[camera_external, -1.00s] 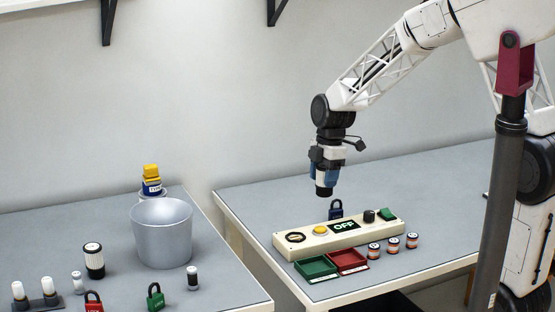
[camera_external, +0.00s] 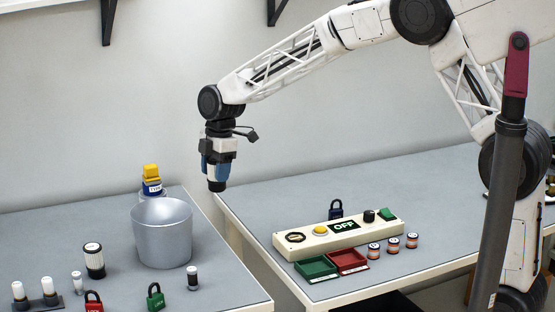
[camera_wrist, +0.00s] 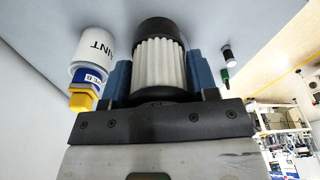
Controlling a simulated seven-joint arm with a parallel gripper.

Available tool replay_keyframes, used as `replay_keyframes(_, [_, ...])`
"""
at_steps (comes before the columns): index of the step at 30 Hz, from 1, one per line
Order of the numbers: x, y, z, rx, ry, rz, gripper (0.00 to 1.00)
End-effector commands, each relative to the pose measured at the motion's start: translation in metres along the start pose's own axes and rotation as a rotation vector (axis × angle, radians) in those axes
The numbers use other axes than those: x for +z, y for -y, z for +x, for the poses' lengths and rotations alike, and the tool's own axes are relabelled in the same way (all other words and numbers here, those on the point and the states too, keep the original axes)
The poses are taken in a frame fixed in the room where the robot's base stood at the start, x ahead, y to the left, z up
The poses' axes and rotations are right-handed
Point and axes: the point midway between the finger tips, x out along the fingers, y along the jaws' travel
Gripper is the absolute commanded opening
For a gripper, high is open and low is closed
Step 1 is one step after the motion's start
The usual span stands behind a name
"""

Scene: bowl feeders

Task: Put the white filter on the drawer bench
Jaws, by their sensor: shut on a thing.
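My gripper (camera_external: 217,172) hangs fingers-down in the air over the gap between the two benches, right of the metal bucket. Its blue fingers are shut on a white pleated filter (camera_wrist: 160,65) with black end caps, which shows clearly in the wrist view. In the external view, only the filter's dark lower end (camera_external: 217,186) shows below the fingers. The right bench (camera_external: 420,180) has a grey top. No drawers can be made out on either bench.
The metal bucket (camera_external: 162,232) stands on the left bench, with a yellow-topped container (camera_external: 152,180) behind it.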

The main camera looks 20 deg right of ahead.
Motion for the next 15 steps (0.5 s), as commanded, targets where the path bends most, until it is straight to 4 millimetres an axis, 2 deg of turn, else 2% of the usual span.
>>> replay_keyframes(1, [-0.018, -0.004, 0.001, -0.002, 0.0, -0.01, 0.3])
replay_keyframes(9, [-0.104, -0.017, 0.002, -0.005, -0.001, -0.042, 0.3])
replay_keyframes(15, [-0.169, -0.019, 0.004, -0.009, -0.001, -0.067, 0.3])
